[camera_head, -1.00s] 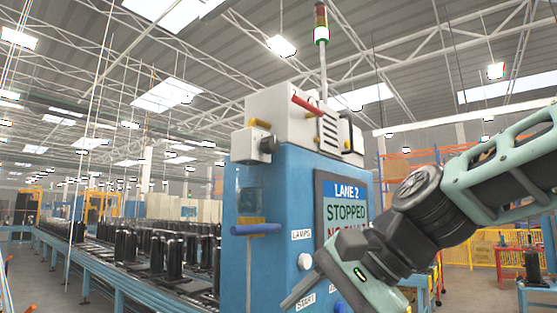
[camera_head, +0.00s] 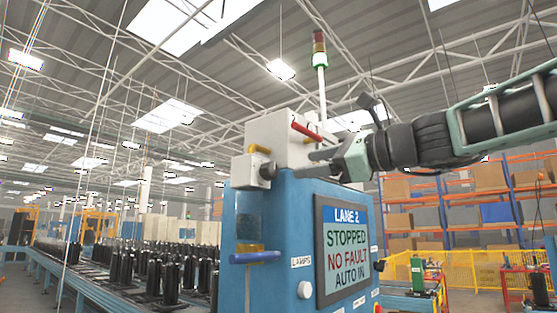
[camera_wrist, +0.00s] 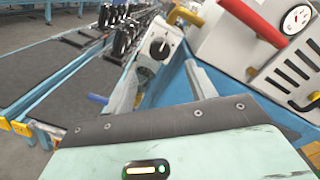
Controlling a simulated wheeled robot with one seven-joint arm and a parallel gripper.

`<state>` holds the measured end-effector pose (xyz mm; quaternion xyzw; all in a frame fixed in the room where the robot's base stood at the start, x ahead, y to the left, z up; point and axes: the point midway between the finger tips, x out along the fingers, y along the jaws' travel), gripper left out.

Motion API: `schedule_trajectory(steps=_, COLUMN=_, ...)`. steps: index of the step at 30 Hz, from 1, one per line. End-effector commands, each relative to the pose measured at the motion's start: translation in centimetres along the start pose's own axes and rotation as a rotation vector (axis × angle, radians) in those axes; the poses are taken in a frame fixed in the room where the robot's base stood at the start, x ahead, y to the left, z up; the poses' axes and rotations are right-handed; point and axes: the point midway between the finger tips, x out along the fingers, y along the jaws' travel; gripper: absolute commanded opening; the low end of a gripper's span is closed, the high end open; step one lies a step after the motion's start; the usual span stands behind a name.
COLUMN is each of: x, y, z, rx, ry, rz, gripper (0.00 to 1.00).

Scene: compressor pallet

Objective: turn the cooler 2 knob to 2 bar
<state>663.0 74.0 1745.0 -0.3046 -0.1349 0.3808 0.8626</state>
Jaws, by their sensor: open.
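The cooler knob is a small black knob (camera_head: 267,172) on the side of a white box at the cabinet's upper left. The gap between the fingers looks empty; I cannot tell whether the tips touch the knob.
A yellow handle (camera_head: 258,149) is just above the knob, a red handle (camera_head: 305,131) higher right, and a blue handle (camera_head: 255,257) below. A round gauge (camera_wrist: 296,19) shows top right in the wrist view. The lane screen (camera_head: 346,245) reads STOPPED, NO FAULT, AUTO IN.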

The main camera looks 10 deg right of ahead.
Motion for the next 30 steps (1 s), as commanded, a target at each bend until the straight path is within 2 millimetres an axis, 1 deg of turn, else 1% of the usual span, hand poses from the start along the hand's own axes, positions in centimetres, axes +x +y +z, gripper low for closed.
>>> schedule_trajectory(steps=1, x=1.2, y=-0.2, z=0.2, rx=0.002, ry=0.001, rz=0.004, gripper=0.56)
schedule_trajectory(steps=6, x=4.6, y=-0.2, z=0.2, rx=0.001, ry=0.0, rz=0.003, gripper=0.56)
schedule_trajectory(steps=9, x=6.2, y=-0.1, z=0.2, rx=0.001, ry=0.001, rz=0.003, gripper=0.56)
schedule_trajectory(steps=12, x=7.4, y=-0.1, z=0.1, rx=-0.001, ry=0.0, rz=0.002, gripper=0.56)
schedule_trajectory(steps=18, x=8.6, y=0.0, z=0.0, rx=-0.001, ry=0.0, rz=0.001, gripper=0.56)
schedule_trajectory(steps=26, x=8.6, y=0.0, z=0.0, rx=-0.002, ry=0.0, rz=0.0, gripper=0.56)
schedule_trajectory(steps=29, x=8.6, y=0.0, z=0.0, rx=-0.002, ry=0.0, rz=0.0, gripper=0.31)
schedule_trajectory(steps=30, x=8.6, y=0.0, z=0.0, rx=-0.002, ry=0.001, rz=0.0, gripper=0.2)
